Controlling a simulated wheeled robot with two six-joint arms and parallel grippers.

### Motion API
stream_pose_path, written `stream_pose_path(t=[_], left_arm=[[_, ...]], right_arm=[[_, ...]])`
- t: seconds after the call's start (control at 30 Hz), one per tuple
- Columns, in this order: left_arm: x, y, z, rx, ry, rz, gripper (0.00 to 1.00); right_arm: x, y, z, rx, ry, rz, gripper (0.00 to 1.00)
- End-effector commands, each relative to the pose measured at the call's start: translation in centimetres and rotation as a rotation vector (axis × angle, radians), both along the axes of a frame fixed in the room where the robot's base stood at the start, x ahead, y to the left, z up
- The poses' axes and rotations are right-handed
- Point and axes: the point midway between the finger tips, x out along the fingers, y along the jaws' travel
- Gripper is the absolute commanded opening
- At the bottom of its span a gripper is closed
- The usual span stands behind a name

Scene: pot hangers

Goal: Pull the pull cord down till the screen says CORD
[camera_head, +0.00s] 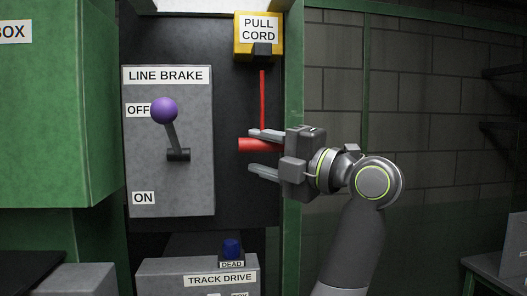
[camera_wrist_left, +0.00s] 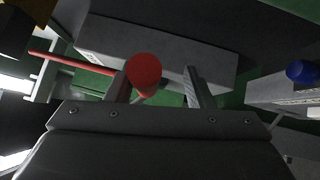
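The yellow pull cord box (camera_head: 272,36) is at the top of the dark panel in the head view. Its red cord (camera_head: 262,98) hangs straight down to a red bar handle (camera_head: 258,146). My left gripper (camera_head: 264,154) is at the handle with its fingers open, one above and one below. The handle lies between them, nearer the upper finger. In the left wrist view, the round red handle end (camera_wrist_left: 145,72) shows between the fingers, with a gap to the right finger (camera_wrist_left: 193,88). My right gripper is out of view. No screen with readable text shows.
The line brake panel (camera_head: 150,92) with its purple-knobbed lever (camera_head: 164,110) stands left of the handle. A green post (camera_head: 293,60) runs close behind my gripper. The track drive box (camera_head: 165,281) with a blue knob (camera_head: 232,247) is below. The space directly under the handle looks clear.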

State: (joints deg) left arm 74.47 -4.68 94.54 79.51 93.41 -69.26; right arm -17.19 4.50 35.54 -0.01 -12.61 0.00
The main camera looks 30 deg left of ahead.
Motion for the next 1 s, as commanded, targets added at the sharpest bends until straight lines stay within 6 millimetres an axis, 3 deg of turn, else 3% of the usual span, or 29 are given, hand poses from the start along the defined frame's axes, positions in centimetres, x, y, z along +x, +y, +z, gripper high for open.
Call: stream_pose_path(t=[0.47,0.57,1.0], left_arm=[[0.0,-0.8,-0.3,0.0,0.001,-0.003,0.45],[-0.2,-2.4,-0.6,-0.001,0.001,-0.005,0.45],[-1.7,-12.8,-2.0,0.003,0.001,-0.004,0.45]], right_arm=[[0.0,0.0,-0.5,0.0,0.0,0.0,0.36],[0.0,0.0,-1.4,0.0,0.0,0.0,0.36],[0.0,-0.1,-5.0,-0.002,0.0,0.001,0.36]])
